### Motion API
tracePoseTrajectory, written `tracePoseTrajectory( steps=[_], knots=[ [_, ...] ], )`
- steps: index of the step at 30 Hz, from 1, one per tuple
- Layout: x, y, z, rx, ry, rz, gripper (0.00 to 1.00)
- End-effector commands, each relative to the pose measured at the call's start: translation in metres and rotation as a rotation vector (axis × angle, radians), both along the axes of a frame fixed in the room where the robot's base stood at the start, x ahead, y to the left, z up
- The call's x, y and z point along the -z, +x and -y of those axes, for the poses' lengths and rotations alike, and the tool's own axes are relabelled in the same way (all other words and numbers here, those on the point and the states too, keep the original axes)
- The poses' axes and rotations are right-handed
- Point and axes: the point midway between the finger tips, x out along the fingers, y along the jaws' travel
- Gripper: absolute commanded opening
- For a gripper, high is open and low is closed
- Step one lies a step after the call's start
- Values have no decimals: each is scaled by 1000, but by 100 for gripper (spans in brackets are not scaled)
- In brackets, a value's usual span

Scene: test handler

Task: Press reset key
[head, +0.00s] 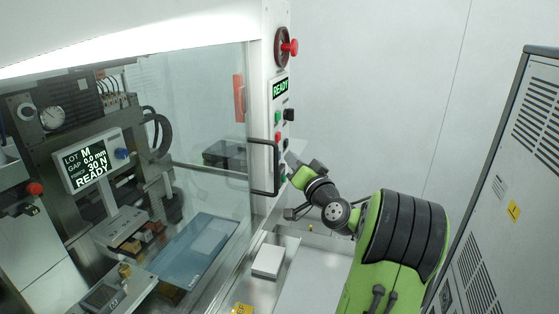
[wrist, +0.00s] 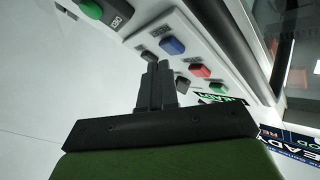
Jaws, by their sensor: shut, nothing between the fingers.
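The control panel (wrist: 215,60) shows in the wrist view with a blue key (wrist: 172,46), a red key (wrist: 200,71), a green key (wrist: 218,88) and dark keys (wrist: 148,56).
A red emergency knob (head: 290,47) and a READY display (head: 280,88) sit higher on the post. A black door handle (head: 264,168) stands out beside the glass. A white box (head: 268,261) lies below. A grey cabinet (head: 510,180) stands at the right.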

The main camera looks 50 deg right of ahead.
Motion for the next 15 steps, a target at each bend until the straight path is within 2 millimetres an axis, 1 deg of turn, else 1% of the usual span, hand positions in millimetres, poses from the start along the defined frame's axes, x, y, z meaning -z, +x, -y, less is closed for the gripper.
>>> tracePoseTrajectory(
  steps=[9,11,15],
  knots=[
    [0,-3,1,0,-1,0,0],
    [1,-6,3,2,-2,0,0],
    [2,-19,9,4,-1,-1,0]
  ],
)
